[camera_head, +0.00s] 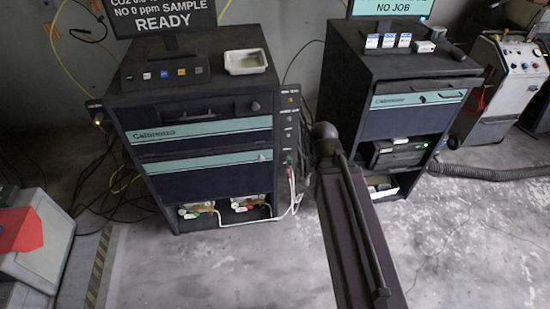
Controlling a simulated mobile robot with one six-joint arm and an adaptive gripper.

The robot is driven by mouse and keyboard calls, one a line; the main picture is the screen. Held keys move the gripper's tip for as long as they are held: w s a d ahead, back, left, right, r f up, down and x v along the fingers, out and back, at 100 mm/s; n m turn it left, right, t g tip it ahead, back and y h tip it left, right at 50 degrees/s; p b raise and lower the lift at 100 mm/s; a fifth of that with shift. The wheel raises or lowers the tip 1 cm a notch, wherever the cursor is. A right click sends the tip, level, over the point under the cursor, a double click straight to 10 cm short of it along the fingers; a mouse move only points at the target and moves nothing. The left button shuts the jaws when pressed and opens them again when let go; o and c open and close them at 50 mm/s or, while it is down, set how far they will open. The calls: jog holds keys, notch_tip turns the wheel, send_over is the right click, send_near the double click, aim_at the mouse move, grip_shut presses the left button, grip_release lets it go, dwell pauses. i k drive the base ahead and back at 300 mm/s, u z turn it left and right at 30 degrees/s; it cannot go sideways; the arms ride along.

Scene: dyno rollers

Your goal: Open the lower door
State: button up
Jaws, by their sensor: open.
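The left dark cabinet (190,75) has two teal-striped fronts, one above the other. The lower door (208,178) has a teal band along its top and a small light handle (262,156) near its right end. It looks closed. The upper front (200,132) carries the cabinet's name on its teal band and also looks closed. No fingers of my gripper can be made out. A long dark post-like part with a rounded top rises from the bottom edge, right of the cabinet.
A second dark cabinet (400,68) stands to the right with small boxes on top. Cables run along the left cabinet's sides, and a white cable (270,215) crosses its open bottom bay. A grey hose (490,172) lies at right. Concrete floor (220,270) is clear in front.

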aim_at(191, 178)
jog(key=z, duration=0.25)
jog(key=k, duration=1.3)
jog(key=u, duration=0.4)
jog(key=i, duration=1)
